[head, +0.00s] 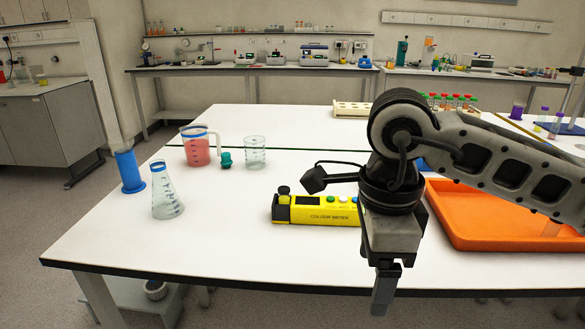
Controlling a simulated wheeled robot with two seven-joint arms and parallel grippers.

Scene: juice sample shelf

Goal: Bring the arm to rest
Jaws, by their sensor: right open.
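My right arm comes in from the right across the white table. My right gripper (384,290) points down near the table's front edge, in front of the yellow colour meter (315,210). It is open, and no object shows between its fingers. The fingers are seen almost edge-on, one mostly behind the other. The arm hides the right end of the colour meter and part of the table behind it. My left gripper is not in view.
An orange tray (480,244) lies right of the gripper, partly under my arm. A red-filled jug (197,150), a beaker (255,155), a conical flask (165,195) and a blue-based cylinder (130,172) stand at left. Capped tubes (452,102) stand behind my arm. The front left table is clear.

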